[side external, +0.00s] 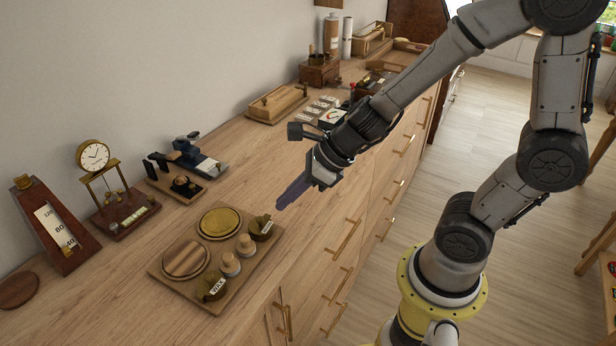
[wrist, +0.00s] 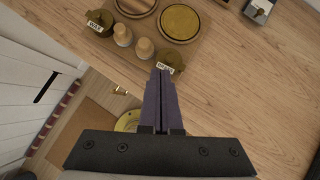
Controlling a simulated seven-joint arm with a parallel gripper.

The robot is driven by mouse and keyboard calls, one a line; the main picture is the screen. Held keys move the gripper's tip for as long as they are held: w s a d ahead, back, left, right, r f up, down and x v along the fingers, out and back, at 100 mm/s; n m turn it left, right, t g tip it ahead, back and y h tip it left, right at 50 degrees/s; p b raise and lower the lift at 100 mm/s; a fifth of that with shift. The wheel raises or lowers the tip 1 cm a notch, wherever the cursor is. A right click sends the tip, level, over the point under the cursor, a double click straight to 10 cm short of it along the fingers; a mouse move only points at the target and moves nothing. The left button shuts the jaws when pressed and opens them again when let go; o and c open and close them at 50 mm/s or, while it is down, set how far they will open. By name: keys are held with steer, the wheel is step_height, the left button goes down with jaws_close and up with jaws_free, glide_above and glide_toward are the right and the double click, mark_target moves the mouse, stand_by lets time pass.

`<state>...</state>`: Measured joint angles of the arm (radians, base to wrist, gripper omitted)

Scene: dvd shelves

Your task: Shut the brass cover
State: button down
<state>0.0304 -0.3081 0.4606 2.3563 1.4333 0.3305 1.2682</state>
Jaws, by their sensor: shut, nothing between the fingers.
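A wooden tray (side external: 168,287) lies on the counter. On it are a round brass-coloured disc (side external: 220,222) at the back and a round wooden disc (side external: 186,260) at the front left. A small dark-brass labelled piece (side external: 261,228) sits at the tray's right corner; a similar one labelled WAX (side external: 212,287) is at the near corner. I cannot tell whether either piece is a raised lid. My gripper (side external: 280,206) is shut and empty, above and just beside the right labelled piece. In the wrist view its fingertips (wrist: 160,72) reach that piece's label (wrist: 166,68); contact is unclear.
Two cork-topped jars (side external: 245,245) stand between the labelled pieces. A brass clock (side external: 95,158), a metronome (side external: 50,228) and a dark instrument (side external: 188,153) stand behind the tray. Bare counter lies right of the tray in the wrist view.

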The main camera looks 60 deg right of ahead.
steer(key=v, duration=0.6)
steer(key=c, duration=1.2)
jaws_free()
steer(key=shift+s+r, duration=0.2)
steer(key=shift+c, duration=0.2)
steer(key=shift+o, duration=1.1)
steer(key=shift+s+a+n, duration=0.2)
steer(key=shift+n, duration=0.3)
steer(key=shift+o, duration=1.3)
steer(key=a+n+g+y, duration=0.1)
steer(key=n, duration=0.1)
steer(key=a+r+n+y, duration=0.1)
steer(key=a+n, duration=0.1)
steer(key=a+n+g+y, duration=0.1)
steer(key=n, duration=0.2)
steer(key=shift+w+a+r+g+y, duration=0.15)
steer(key=shift+a+r+g+y, duration=0.15)
steer(key=shift+r+y, duration=0.1)
steer(key=w+d+f+n+g+y, duration=0.2)
steer(key=w+d+f+n+y, duration=0.3)
steer(key=w+d+f+y, duration=0.4)
steer(key=m+t, duration=0.3)
steer(key=m, duration=0.1)
glide_toward(260, 218)
steer(key=shift+y, duration=0.4)
steer(key=x, duration=1)
steer(key=shift+f, duration=0.35)
jaws_close()
